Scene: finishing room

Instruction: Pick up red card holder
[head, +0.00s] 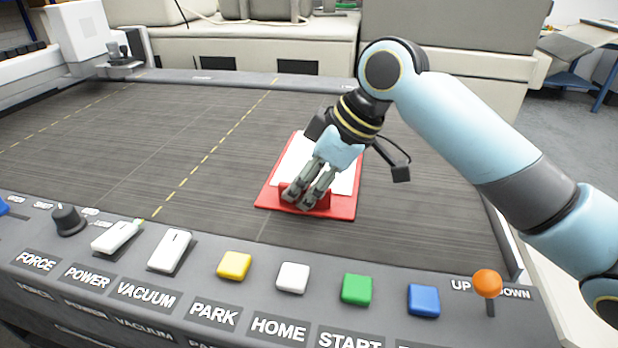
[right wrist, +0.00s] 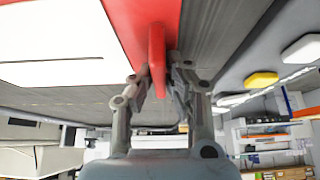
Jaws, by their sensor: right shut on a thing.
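The red card holder (head: 343,207) lies flat on or just above the dark bed, with a white card (head: 297,160) on it; I cannot tell if it touches the bed. My right gripper (head: 306,200) comes down over its near side, hiding part of the card and the red edge. In the right wrist view, the gripper (right wrist: 160,82) has one finger on each side of the holder's upright red tab (right wrist: 157,45) and is shut on it. The white card (right wrist: 60,45) also shows there. My left gripper is out of view.
The dark striped bed (head: 110,145) is clear to the left. A front panel carries a yellow button (head: 234,265), a white button (head: 293,277), a green button (head: 357,289), a blue button (head: 423,300), switches and an orange-topped lever (head: 488,284). Pale cabinets (head: 240,50) stand behind.

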